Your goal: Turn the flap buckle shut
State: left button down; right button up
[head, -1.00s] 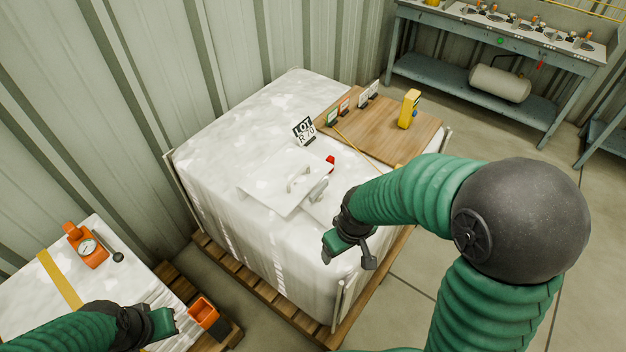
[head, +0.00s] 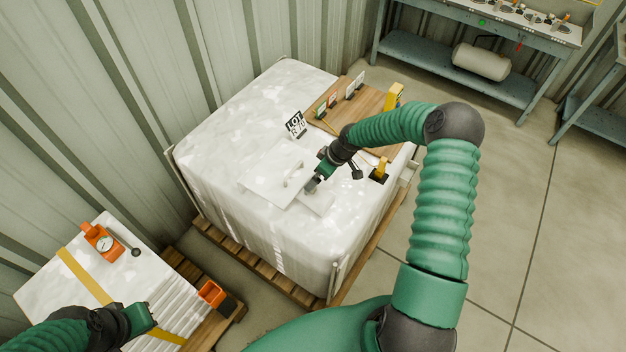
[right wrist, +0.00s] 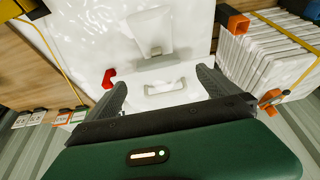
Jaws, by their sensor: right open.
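The bulk bag (head: 240,115) is a large white block with a pale flap (head: 268,172) on top. The flap carries a raised white handle (head: 291,179), also seen in the right wrist view (right wrist: 165,88). Beyond it in that view is a pale upright plate (right wrist: 150,28) with a small grey catch (right wrist: 154,51) at its base; I cannot tell surely whether this is the buckle. A red piece (right wrist: 109,78) sits beside the flap. My right gripper (head: 314,183) is open above the flap, its fingers (right wrist: 161,82) apart around the handle's picture position; contact is unclear. My left gripper (head: 146,318) is over the lower-left stack, apart from the bag.
A wooden board (head: 372,125) with small cards and a yellow device (head: 394,96) lies on the bag's far right. A LOT sign (head: 296,124) stands behind the flap. Floor is free at right.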

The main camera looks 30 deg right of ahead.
jog(key=p+x, duration=0.1)
jog(key=x, duration=0.6)
jog(key=shift+d+f, duration=0.1)
jog(key=shift+d, duration=0.1)
jog(key=shift+w+d+f, duration=0.15)
jog(key=shift+d+f, duration=0.05)
jog(key=shift+f, duration=0.35)
jog(key=shift+a+r, duration=0.15)
jog(key=shift+a, duration=0.05)
jog(key=shift+c, duration=1)
jog(key=shift+a, duration=0.15)
jog(key=c, duration=1.1)
pick_arm(q)
jog(key=shift+s+d+r, duration=0.15)
jog(key=shift+d+r, duration=0.05)
jog(key=shift+r, duration=0.5)
